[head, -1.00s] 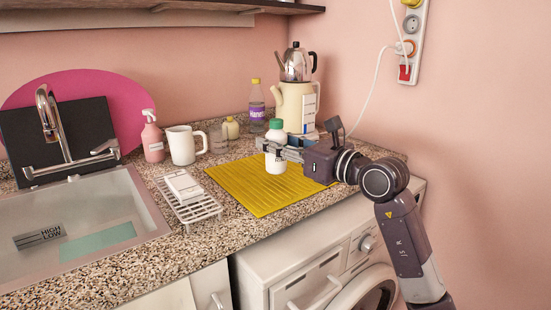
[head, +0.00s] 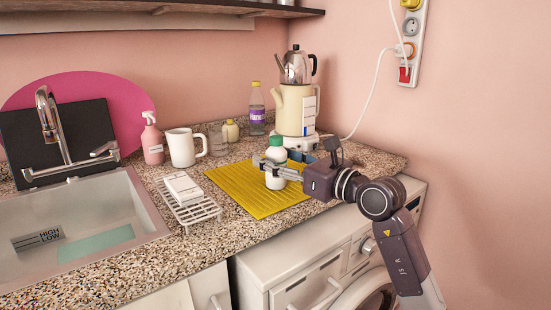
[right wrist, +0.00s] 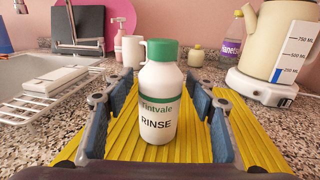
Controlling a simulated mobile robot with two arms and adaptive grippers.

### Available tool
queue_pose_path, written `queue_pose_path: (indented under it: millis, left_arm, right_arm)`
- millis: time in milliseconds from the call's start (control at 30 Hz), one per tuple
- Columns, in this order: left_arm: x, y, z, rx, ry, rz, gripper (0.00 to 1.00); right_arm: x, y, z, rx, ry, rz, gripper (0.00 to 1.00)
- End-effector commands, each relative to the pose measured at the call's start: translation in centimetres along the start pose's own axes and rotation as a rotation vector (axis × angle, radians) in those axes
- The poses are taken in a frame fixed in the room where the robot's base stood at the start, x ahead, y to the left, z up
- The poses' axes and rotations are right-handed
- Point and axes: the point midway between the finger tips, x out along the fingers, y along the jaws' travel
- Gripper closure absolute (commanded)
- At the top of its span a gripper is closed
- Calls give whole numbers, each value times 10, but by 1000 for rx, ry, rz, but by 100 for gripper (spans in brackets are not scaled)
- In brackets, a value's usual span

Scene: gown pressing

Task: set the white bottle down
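The white bottle (head: 275,179) has a green cap and stands upright on the ribbed yellow mat (head: 235,185). In the right wrist view the white bottle (right wrist: 160,105) shows a label reading "Fintvale RINSE". My right gripper (head: 281,165) is open around it, one finger on each side. The right wrist view shows a gap between the bottle and both blue finger pads. The near finger crosses in front of the bottle in the head view. My left gripper is not in view.
A white wire rack (head: 200,212) with a white box is left of the mat. A white mug (head: 182,148), pink spray bottle (head: 152,140), purple-labelled bottle (head: 256,105) and cream kettle (head: 292,108) stand behind. The sink (head: 75,220) is at left. The mat's front part is clear.

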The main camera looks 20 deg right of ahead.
Motion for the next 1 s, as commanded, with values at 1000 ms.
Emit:
queue_pose_path:
  millis: [1000]
  left_arm:
    - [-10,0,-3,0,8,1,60]
  right_arm:
    - [-118,0,2,1,1,0,49]
